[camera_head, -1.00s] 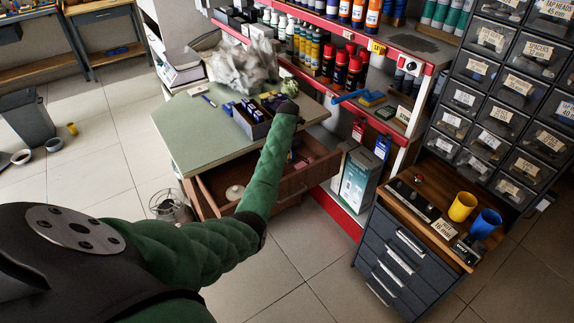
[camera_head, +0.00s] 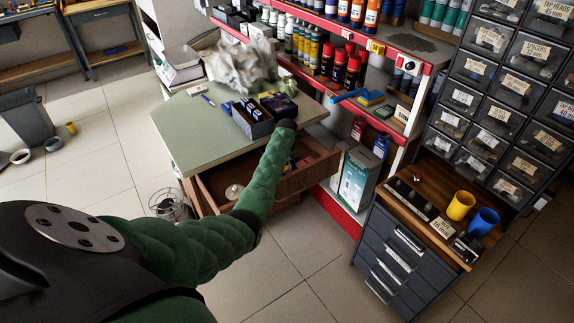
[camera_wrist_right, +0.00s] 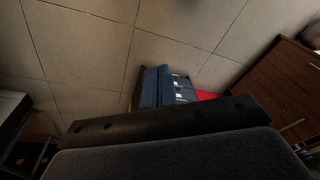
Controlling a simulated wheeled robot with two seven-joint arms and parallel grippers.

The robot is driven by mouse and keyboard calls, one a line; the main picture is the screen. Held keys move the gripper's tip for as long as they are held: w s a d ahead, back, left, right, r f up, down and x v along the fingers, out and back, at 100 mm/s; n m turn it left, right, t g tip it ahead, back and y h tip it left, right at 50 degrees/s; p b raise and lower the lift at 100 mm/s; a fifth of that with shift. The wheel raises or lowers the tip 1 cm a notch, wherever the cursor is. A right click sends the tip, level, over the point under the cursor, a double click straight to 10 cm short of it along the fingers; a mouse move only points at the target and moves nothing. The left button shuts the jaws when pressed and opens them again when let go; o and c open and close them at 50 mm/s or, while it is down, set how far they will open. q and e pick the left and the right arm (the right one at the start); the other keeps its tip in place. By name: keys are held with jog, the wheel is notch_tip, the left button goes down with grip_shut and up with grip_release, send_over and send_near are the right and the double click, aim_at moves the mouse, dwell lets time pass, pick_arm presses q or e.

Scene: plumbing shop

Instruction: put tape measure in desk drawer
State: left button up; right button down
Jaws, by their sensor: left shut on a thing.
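My left arm in its green sleeve reaches across the head view to the front edge of the green-topped desk (camera_head: 200,130). My left gripper (camera_head: 284,123) is at its far end, above the back part of the open desk drawer (camera_head: 290,183). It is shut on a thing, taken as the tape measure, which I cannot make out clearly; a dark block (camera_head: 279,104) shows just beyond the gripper. The wooden drawer is pulled out and holds a pale round thing (camera_head: 234,191) and small coloured items. In the right wrist view a dark bar fills the foreground, and no right fingertips can be told.
A grey bin of blue packs (camera_head: 254,124) stands on the desk beside my left gripper. A red-edged shelf (camera_head: 345,113) with bottles stands behind. A dark drawer cabinet (camera_head: 405,262) with yellow and blue cups is at the right. The floor in front is mostly clear.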

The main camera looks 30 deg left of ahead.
pick_arm(q)
jog(key=o, duration=1.1)
jog(key=shift+f, duration=0.15)
jog(key=shift+o, duration=0.5)
jog(key=shift+r, duration=0.3)
notch_tip(320, 180, up, 7)
jog(key=shift+r+b, duration=0.1)
jog(key=shift+b, duration=0.35)
notch_tip(320, 180, up, 4)
jog(key=shift+r, duration=0.25)
pick_arm(e)
jog(key=shift+s+a+r, duration=0.2)
jog(key=shift+s+a, duration=0.1)
jog(key=shift+a, duration=0.05)
jog(key=shift+s, duration=0.1)
